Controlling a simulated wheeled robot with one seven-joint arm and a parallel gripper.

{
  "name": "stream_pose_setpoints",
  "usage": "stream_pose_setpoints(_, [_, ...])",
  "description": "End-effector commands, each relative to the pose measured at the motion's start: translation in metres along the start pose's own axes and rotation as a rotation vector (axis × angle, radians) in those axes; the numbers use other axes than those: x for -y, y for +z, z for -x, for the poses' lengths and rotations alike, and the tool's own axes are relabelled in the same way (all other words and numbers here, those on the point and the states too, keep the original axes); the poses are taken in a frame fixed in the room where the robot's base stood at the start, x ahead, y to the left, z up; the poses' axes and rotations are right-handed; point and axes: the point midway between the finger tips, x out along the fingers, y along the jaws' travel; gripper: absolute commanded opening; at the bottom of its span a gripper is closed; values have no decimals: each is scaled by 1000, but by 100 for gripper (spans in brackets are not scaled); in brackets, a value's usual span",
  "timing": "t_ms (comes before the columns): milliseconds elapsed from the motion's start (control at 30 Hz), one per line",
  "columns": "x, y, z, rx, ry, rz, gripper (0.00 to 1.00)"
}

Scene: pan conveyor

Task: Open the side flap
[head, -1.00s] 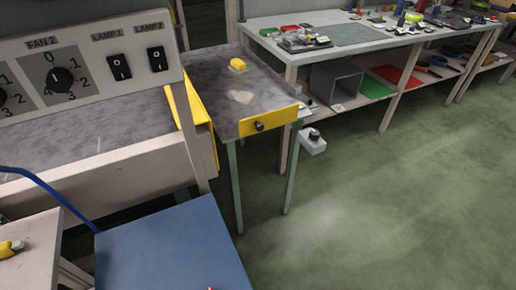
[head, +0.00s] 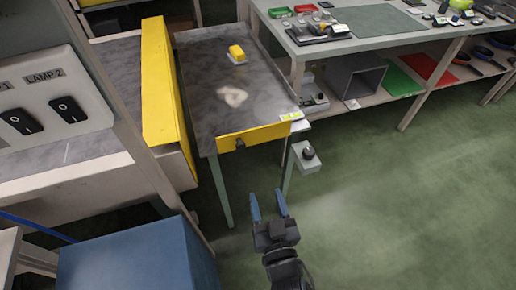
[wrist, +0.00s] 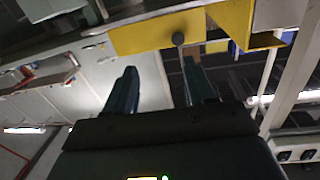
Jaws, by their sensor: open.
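The yellow side flap (head: 262,134) stands upright across the near end of the small grey-topped table (head: 205,95). A dark round knob (head: 239,143) sits on its face. In the wrist view the flap (wrist: 140,35) is ahead at the top, with the knob (wrist: 178,39) between the lines of the two fingers. My gripper (head: 268,203) is open and empty, in front of and below the flap, apart from it. Its blue fingers also show in the wrist view (wrist: 160,78).
A yellow block (head: 237,53) lies on the small table. A long yellow panel (head: 165,90) borders it on the left. A grey box with a dark knob (head: 305,158) juts out right of the flap. A blue box (head: 135,262) stands at lower left. Green floor at right is clear.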

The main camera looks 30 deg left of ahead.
Motion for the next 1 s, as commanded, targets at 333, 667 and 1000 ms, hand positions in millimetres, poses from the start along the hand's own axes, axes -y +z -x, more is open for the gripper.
stream_pose_setpoints(333, [22, -15, -67, -10, -111, 58, 55])
stream_pose_setpoints(667, [28, -14, -111, -12, -115, 59, 55])
stream_pose_setpoints(1000, [31, -16, -141, -9, -111, 59, 55])
